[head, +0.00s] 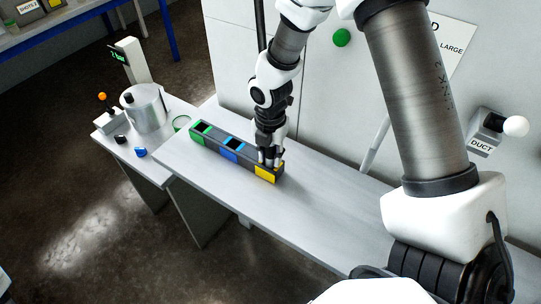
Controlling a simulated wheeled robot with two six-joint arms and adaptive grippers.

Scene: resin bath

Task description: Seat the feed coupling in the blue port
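A dark block with three coloured ports stands on the pale bench. The blue port (233,144) is in the middle, with a square dark opening that looks empty. The green port (203,127) is at the left end and also shows a dark opening. The yellow port (266,174) is at the right end. My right gripper (269,160) points down at the yellow end, and its fingers cover that opening. I cannot tell whether it is open or shut, or whether it touches the block. I cannot make out the feed coupling; the fingers may hide it. My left gripper is not in view.
A silver pot (146,108) stands on a side table at left, near an orange-knobbed control (103,98). A green button (341,37) and a white-knobbed DUCT lever (514,126) are on the wall. The bench (310,225) is clear right of the block.

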